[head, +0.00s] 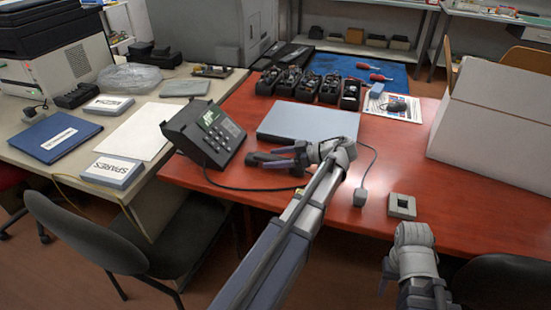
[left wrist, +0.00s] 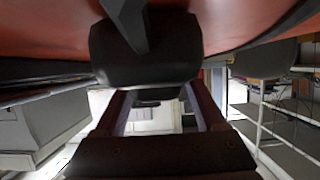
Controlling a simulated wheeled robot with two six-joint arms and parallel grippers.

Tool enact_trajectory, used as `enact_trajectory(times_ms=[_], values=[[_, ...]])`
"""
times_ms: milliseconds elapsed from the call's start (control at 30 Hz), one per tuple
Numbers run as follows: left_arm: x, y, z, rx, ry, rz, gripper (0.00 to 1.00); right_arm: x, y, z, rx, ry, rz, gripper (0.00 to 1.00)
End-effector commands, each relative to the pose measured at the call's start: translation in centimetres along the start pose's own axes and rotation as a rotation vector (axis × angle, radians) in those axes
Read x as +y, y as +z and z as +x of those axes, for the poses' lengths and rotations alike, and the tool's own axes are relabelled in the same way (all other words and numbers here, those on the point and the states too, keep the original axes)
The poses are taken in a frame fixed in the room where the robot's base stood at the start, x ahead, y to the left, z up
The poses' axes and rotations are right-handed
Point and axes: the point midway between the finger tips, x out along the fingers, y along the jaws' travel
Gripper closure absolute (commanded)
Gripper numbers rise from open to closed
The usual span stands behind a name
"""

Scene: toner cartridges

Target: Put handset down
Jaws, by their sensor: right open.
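The desk phone (head: 206,134) stands on the red table, its keypad and display showing and its cradle bare. My left gripper (head: 283,157) is to the right of the phone, low over the table, with its fingers around the dark handset (head: 256,158). In the left wrist view a dark block of the handset (left wrist: 145,50) fills the space by my left fingers (left wrist: 160,108). The fingers hide part of it, and I cannot tell whether it touches the table. My right gripper (head: 412,298) is open and empty at the bottom right, before the table's front edge.
A grey closed laptop-like slab (head: 308,123) lies behind my left gripper. A cord runs from the phone under my arm. A grey square block (head: 402,206) and a large white box (head: 495,125) are at the right. Several black cartridges (head: 308,87) stand behind.

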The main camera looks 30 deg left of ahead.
Motion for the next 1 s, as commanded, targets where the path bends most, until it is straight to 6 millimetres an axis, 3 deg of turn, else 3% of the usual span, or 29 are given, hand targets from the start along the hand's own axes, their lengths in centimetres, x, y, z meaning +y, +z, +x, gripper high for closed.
enact_trajectory(times_ms=[300,700,1000], values=[[0.1,-0.5,-0.5,0.0,0.001,0.001,0.28,0.1,0.0,-0.6,0.0,0.0,0.0,0.5],[0.2,-0.6,-8.4,0.0,0.003,0.001,0.28,0.4,0.2,-3.7,0.0,0.0,0.0,0.5],[0.1,-0.3,-11.8,0.0,0.001,0.001,0.28,0.5,0.3,-4.8,0.0,0.0,0.0,0.5]])
